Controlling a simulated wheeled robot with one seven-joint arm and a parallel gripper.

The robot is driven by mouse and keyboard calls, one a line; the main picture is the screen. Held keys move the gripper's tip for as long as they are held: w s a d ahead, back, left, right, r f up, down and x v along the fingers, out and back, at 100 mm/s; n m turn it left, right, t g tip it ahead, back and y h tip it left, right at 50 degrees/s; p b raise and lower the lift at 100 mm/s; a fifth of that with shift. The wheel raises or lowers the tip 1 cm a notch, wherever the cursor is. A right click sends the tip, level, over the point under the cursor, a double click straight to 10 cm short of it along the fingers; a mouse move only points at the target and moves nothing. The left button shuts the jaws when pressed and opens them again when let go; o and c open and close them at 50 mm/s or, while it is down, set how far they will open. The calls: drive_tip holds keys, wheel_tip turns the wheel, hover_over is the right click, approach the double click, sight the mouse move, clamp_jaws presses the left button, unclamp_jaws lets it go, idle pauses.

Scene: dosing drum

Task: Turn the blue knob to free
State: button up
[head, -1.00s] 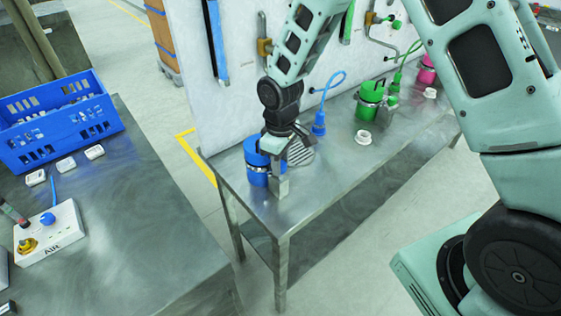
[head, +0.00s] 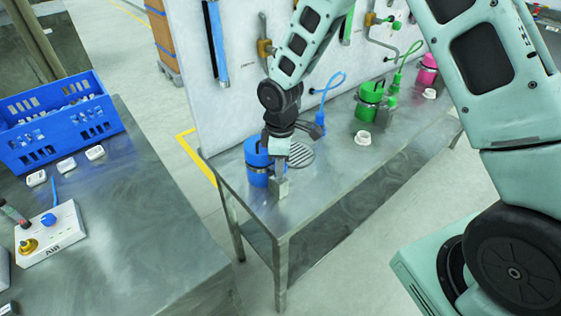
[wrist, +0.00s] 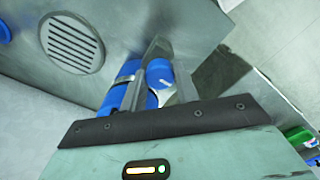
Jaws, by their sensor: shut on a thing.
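The blue drum (head: 257,162) stands upright on the near left end of the steel bench, with a metal band around it. It also shows in the wrist view (wrist: 118,97), partly behind my gripper's fingers. My gripper (head: 279,182) points down at the drum's right side. In the wrist view, my gripper (wrist: 165,85) has its two fingers closed around a round blue knob (wrist: 158,72) beside the drum. In the head view the fingers hide this knob, and its setting cannot be read.
A round floor-type grate (head: 300,154) lies in the bench top beside the drum. A blue crate (head: 60,122) and a white AIR box (head: 62,240) are on the left table.

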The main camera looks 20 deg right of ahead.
drive_tip(key=o, duration=1)
drive_tip(key=shift+c, duration=0.2)
wheel_tip(320, 180, up, 18)
drive_tip(key=b, duration=0.2)
drive_tip(key=shift+f+b, duration=0.25)
drive_tip(key=shift+b, duration=0.1)
drive_tip(key=shift+s, duration=0.1)
drive_tip(key=s+a+f+m, duration=0.1)
drive_tip(key=s+a+m, duration=0.1)
drive_tip(key=s, duration=1.1)
drive_tip(key=s+a+f+m, duration=0.1)
drive_tip(key=s+a+m, duration=0.2)
drive_tip(key=s, duration=1)
drive_tip(key=shift+s+a+f+y, duration=0.3)
drive_tip(key=shift+s+a+f, duration=0.1)
drive_tip(key=shift+a, duration=0.2)
